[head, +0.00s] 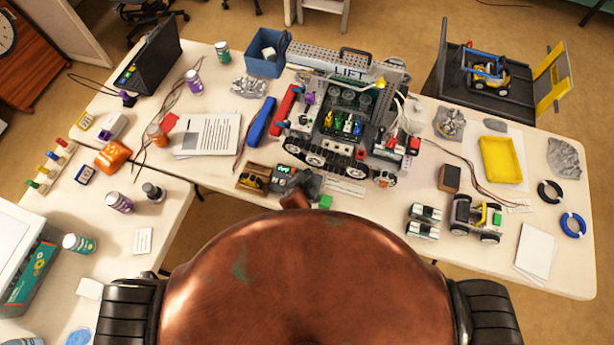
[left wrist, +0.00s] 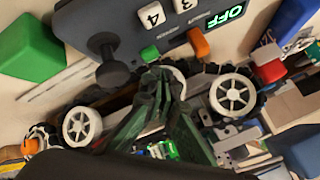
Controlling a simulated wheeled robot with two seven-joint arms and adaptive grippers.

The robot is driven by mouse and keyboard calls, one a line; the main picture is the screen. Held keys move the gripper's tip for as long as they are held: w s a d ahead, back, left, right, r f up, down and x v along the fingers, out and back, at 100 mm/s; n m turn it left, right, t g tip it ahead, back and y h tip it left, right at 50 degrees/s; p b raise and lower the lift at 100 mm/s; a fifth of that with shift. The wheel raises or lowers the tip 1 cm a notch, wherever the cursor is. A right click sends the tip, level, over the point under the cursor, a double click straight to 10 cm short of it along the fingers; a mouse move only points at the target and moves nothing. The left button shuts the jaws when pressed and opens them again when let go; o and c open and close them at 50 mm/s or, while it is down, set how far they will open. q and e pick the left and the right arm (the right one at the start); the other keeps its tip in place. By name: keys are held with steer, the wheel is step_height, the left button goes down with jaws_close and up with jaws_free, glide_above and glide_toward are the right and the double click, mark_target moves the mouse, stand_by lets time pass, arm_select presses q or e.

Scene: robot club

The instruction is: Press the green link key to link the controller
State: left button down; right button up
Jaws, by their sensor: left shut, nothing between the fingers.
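The controller (left wrist: 75,18) is a dark grey box at the top of the left wrist view. In the head view the controller (head: 283,181) lies at the table's front edge, partly hidden. My left gripper (left wrist: 163,72) is shut and empty, its dark green fingertips close beside the green key. I cannot tell whether they touch it. My right gripper is not in view.
A wheeled lift machine (head: 350,145) stands just behind the controller. A yellow tray (head: 500,160) is further right.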

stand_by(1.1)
arm_select(q)
steer(key=shift+f, duration=0.1)
steer(key=shift+f, duration=0.3)
steer(key=shift+f, duration=0.15)
stand_by(0.4)
